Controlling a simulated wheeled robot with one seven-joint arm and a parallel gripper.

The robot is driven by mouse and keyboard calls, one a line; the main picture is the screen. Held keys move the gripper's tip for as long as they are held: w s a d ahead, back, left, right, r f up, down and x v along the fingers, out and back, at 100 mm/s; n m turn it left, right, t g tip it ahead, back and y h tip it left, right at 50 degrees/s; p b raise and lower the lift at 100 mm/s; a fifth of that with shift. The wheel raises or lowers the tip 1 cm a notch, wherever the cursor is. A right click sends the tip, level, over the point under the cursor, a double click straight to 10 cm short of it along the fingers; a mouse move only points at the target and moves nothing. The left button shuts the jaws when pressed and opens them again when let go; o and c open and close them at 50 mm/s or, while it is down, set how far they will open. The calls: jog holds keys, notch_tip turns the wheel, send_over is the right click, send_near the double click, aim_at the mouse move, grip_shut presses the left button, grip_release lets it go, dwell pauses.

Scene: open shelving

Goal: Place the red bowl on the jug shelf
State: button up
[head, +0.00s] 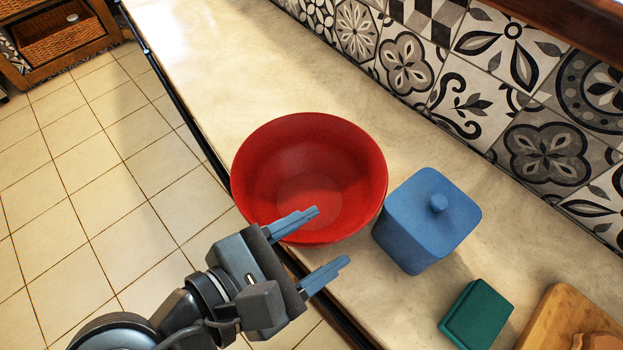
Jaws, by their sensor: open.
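The red bowl (308,165) stands upright on the pale countertop, close to its front edge, and looks empty. My gripper (331,236) is open, with nothing between its fingers. In the picture its upper finger overlaps the bowl's lower rim, and its lower finger is over the counter below the bowl. I cannot tell whether the upper finger touches the bowl. No jug and no jug shelf can be made out in this view.
A blue lidded canister (428,222) stands right of the bowl, close to it. A green box (477,315) and a wooden board (575,325) lie at lower right. The countertop (225,60) above the bowl is clear. A shelf unit with baskets (62,43) stands at upper left.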

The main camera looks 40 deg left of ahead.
aim_at(343, 228)
jog(key=shift+x, duration=2.3)
jog(key=shift+c, duration=0.5)
grip_shut()
